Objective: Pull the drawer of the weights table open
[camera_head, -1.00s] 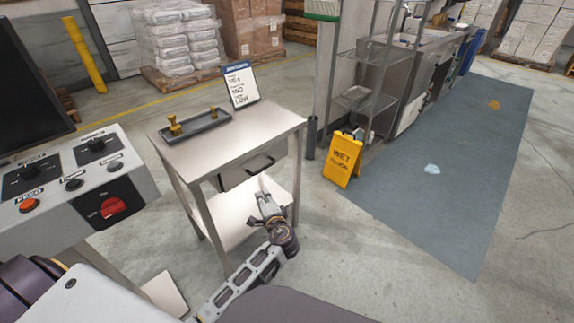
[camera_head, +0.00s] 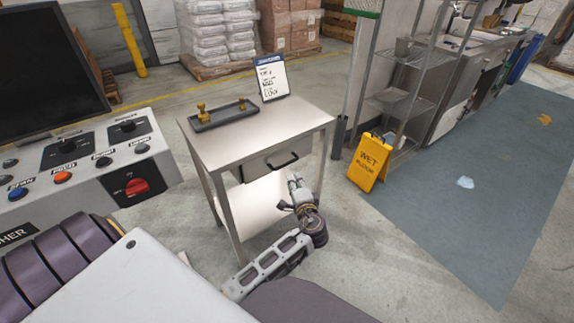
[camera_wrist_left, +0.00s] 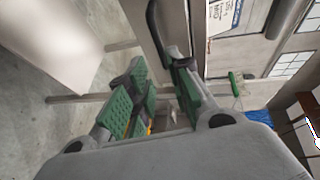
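The weights table (camera_head: 215,151) is a steel table with a lower shelf. Its drawer (camera_head: 256,168) looks shut, its front near flush below the top. A dark bar handle (camera_head: 282,161) is on the drawer front. My left gripper (camera_head: 292,180) is just below the handle in the head view. In the left wrist view my left gripper (camera_wrist_left: 160,70) has its green-padded fingers apart, with nothing seen between them. The handle (camera_wrist_left: 166,36) shows there just beyond the right-hand finger; whether they touch I cannot tell. My right gripper is not in view.
On the tabletop are a dark tray (camera_head: 222,118) with brass weights and a standing sign (camera_head: 271,78). A control panel (camera_head: 90,160) stands at left. A yellow wet-floor sign (camera_head: 369,162) and wire shelving (camera_head: 405,100) are at right.

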